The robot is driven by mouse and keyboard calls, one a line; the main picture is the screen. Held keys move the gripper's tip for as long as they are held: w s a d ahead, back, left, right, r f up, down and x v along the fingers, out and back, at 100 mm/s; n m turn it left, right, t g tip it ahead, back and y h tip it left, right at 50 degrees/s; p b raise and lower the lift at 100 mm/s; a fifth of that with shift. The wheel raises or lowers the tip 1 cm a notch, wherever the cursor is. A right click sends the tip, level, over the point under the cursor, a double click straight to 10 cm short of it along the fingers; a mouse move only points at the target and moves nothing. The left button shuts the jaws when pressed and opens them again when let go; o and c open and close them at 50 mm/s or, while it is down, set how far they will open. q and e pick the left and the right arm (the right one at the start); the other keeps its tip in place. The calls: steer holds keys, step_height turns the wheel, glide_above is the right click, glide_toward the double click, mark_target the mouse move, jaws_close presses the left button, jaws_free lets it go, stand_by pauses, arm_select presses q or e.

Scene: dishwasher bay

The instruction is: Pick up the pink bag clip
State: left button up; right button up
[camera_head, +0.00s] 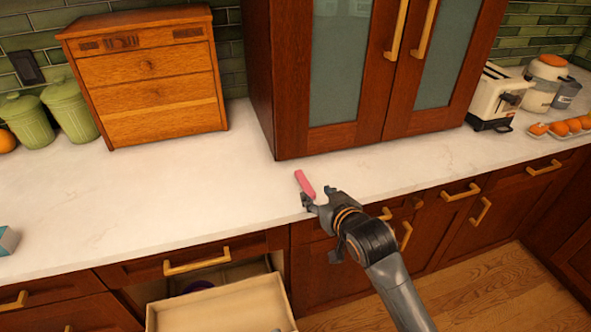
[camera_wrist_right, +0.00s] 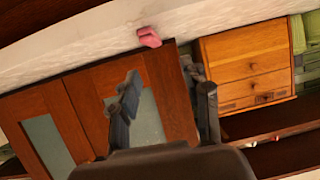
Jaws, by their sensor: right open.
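The pink bag clip (camera_head: 305,183) lies on the white countertop in front of the tall wooden cabinet. It also shows in the right wrist view (camera_wrist_right: 149,37), near the top middle, beyond the fingertips. My right gripper (camera_head: 318,196) is at the counter's front edge, just on the near side of the clip. Its fingers (camera_wrist_right: 158,85) are spread apart with nothing between them. The clip looks free of the fingers. My left gripper does not show in either view.
The tall cabinet (camera_head: 290,80) stands behind the clip. A wooden drawer box (camera_head: 150,90) and green canisters (camera_head: 72,110) are at the left. An open drawer (camera_head: 225,305) juts out below the counter. A toaster (camera_head: 496,98) stands at the right.

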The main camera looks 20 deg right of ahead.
mark_target(302, 178)
steer(key=x, duration=0.5)
steer(key=shift+w+d+r, duration=0.1)
steer(key=shift+w+d, duration=0.05)
steer(key=shift+d, duration=0.05)
steer(key=shift+x, duration=1.15)
steer(key=shift+w+p, duration=0.3)
steer(key=shift+p, duration=0.05)
steer(key=x, duration=0.4)
steer(key=shift+w+d+f+p, duration=0.15)
steer(key=shift+d+f+p, duration=0.1)
steer(key=shift+p, duration=0.15)
steer(key=shift+w+f, duration=0.1)
steer(key=shift+w, duration=0.15)
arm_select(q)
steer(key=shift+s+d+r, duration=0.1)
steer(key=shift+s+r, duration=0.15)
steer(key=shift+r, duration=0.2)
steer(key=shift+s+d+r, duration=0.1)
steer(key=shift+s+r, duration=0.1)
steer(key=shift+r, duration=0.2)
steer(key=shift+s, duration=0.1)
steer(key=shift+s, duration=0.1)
arm_select(e)
jaws_close()
